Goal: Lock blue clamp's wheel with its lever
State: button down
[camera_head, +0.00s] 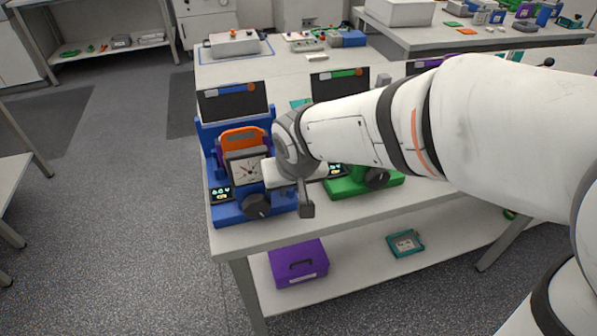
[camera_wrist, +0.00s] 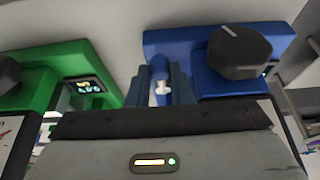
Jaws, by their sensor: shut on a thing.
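The blue clamp (camera_head: 228,216) stands at the table's front left corner, with an orange-framed item and a dial gauge in it. Its black wheel (camera_head: 256,205) is on the front; in the wrist view the wheel (camera_wrist: 240,52) is at upper right, with a pale mark on its rim. The blue lever (camera_wrist: 159,68), with a pale metal part, sits left of the wheel. My gripper (camera_wrist: 163,88) is shut on the lever, one finger on each side of it.
A green clamp (camera_head: 345,187) with its own black knob stands close on the right, partly behind my arm. Dark screens stand behind both clamps. A purple box (camera_head: 298,264) and a teal tray (camera_head: 405,243) lie on the lower shelf. Floor left of the table is free.

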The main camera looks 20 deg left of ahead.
jog(key=c, duration=1.3)
grip_release()
jog(key=shift+r, duration=0.1)
jog(key=v, duration=0.7)
jog(key=shift+r, duration=0.25)
jog(key=shift+s, duration=0.1)
jog(key=s+d+m+h+p, duration=0.1)
jog(key=s+d+m+p, duration=0.1)
jog(key=d, duration=1.1)
jog(key=s+d+f+m+g+h+p, duration=0.1)
jog(key=s+d+m+p, duration=0.1)
jog(key=d, duration=1.2)
jog(key=shift+s+d+m, duration=0.3)
jog(key=shift+s+m, duration=0.6)
jog(key=shift+m, duration=0.2)
